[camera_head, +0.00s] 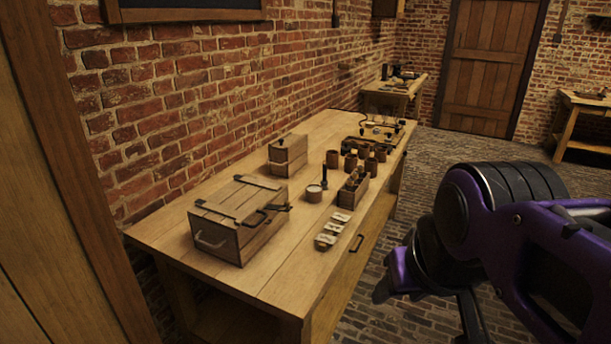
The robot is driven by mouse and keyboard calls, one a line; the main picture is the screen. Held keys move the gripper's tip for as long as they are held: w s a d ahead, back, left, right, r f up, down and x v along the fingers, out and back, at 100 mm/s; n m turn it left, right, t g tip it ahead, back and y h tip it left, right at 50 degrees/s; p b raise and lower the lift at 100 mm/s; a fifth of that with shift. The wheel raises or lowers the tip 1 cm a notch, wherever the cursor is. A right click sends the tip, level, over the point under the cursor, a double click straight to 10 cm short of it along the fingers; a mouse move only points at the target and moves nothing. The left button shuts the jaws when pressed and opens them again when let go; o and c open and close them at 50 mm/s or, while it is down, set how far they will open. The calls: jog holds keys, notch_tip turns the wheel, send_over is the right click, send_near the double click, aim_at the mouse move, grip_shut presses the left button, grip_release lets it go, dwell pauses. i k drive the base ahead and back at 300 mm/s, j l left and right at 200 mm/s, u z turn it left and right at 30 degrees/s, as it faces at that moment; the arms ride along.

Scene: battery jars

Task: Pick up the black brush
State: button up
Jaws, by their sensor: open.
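A slim, dark upright thing (324,177), which looks like the black brush, stands on the wooden workbench (190,222) just behind a small round pale-topped jar (314,193). It is small in view, so its bristles cannot be made out. My gripper (422,304) is at the lower right, off the bench's right side and well apart from the brush. It is open, and nothing shows between its fingers. My purple and black arm hides the floor behind it.
A large lidded wooden box (225,240) stands at the near left, with a smaller box (288,155) behind it. A divided wooden rack (353,191), several brown jars (351,161) and small labelled pieces (326,240) line the right side. Bare bench lies at the front.

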aim_at(323, 182)
jog(key=i+u, duration=0.1)
jog(key=u, duration=0.25)
jog(key=l+u, duration=0.15)
jog(key=u, duration=0.2)
jog(key=i+l+u, duration=0.1)
jog(key=u, duration=0.25)
jog(key=i+l+u, duration=0.1)
jog(key=l+u, duration=0.15)
jog(key=l, duration=0.15)
jog(key=i+l+u, duration=0.1)
jog(key=l+u, duration=0.15)
jog(key=l, duration=0.15)
jog(key=l+u, duration=0.4)
jog(key=l, duration=1.2)
jog(key=l+u, duration=0.1)
jog(key=l, duration=1.85)
jog(key=k, duration=0.05)
